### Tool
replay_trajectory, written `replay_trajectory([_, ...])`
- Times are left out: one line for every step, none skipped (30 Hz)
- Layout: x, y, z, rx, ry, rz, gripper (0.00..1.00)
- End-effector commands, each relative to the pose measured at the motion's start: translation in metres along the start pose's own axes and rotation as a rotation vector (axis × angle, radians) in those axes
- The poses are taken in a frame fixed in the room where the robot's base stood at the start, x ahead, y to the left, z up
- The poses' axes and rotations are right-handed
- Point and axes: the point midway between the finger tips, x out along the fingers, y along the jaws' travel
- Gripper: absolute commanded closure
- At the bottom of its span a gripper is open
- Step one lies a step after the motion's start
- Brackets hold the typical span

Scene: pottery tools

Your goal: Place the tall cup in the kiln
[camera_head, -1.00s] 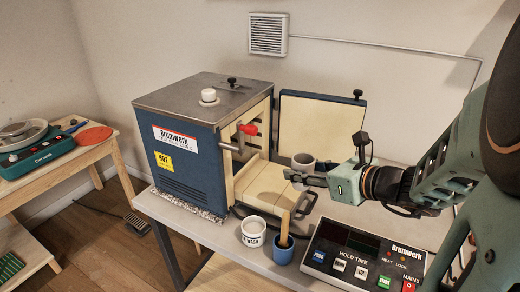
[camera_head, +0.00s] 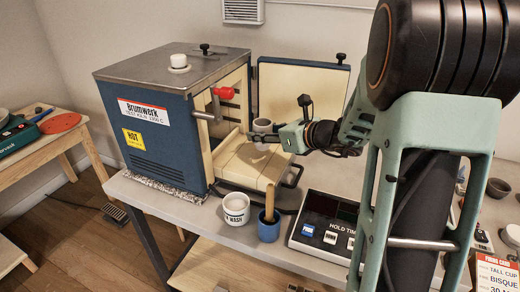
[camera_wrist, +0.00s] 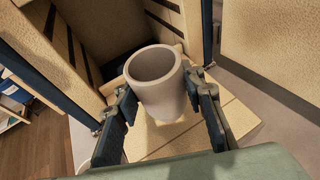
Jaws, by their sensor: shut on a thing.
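The tall cup (camera_wrist: 172,103) is a plain grey-beige cup, upright with its open rim facing the wrist camera. My gripper (camera_wrist: 160,92) is shut on it, one finger on each side. In the head view the cup (camera_head: 262,126) is at the kiln's open front, above the cream brick ledge. The kiln (camera_head: 170,120) is a blue box with a grey metal top and a cream brick lining. Its dark chamber (camera_wrist: 110,30) lies just beyond the cup in the wrist view. Whether the cup's base touches the brick is hidden.
The kiln door (camera_head: 300,90) stands open behind my gripper. A white wash pot (camera_head: 236,209), a blue pot (camera_head: 269,228) with a wooden-handled tool, and a control box (camera_head: 325,225) stand in front.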

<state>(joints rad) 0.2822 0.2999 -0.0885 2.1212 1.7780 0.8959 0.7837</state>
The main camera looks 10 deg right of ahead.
Motion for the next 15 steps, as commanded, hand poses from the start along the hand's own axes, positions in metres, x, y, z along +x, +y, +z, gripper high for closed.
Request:
replay_trajectory([0.004, -0.001, -0.003, -0.001, -0.001, 0.001, 0.90])
replay_trajectory([0.005, -0.002, -0.003, -0.002, -0.001, 0.001, 0.90])
replay_trajectory([0.007, -0.002, -0.003, -0.002, -0.001, 0.001, 0.90])
replay_trajectory([0.008, -0.002, -0.004, -0.002, -0.001, 0.001, 0.90])
replay_trajectory([0.010, -0.003, -0.006, -0.002, -0.001, 0.001, 0.90])
replay_trajectory([0.013, -0.004, -0.008, -0.002, 0.000, 0.002, 0.90])
replay_trajectory([0.017, -0.004, -0.011, -0.002, 0.000, 0.002, 0.90])
replay_trajectory([0.020, -0.005, -0.014, -0.001, 0.000, 0.002, 0.90])
replay_trajectory([0.021, -0.005, -0.019, -0.001, 0.000, 0.001, 0.90])
replay_trajectory([0.023, -0.005, -0.023, 0.000, 0.000, 0.001, 0.90])
replay_trajectory([0.024, -0.005, -0.027, 0.000, 0.000, 0.001, 0.90])
replay_trajectory([0.026, -0.005, -0.032, 0.001, 0.000, 0.001, 0.90])
replay_trajectory([0.027, -0.005, -0.035, 0.001, -0.001, 0.001, 0.90])
replay_trajectory([0.028, -0.005, -0.036, 0.000, -0.001, 0.001, 0.90])
replay_trajectory([0.028, -0.005, -0.038, 0.000, -0.001, 0.000, 0.90])
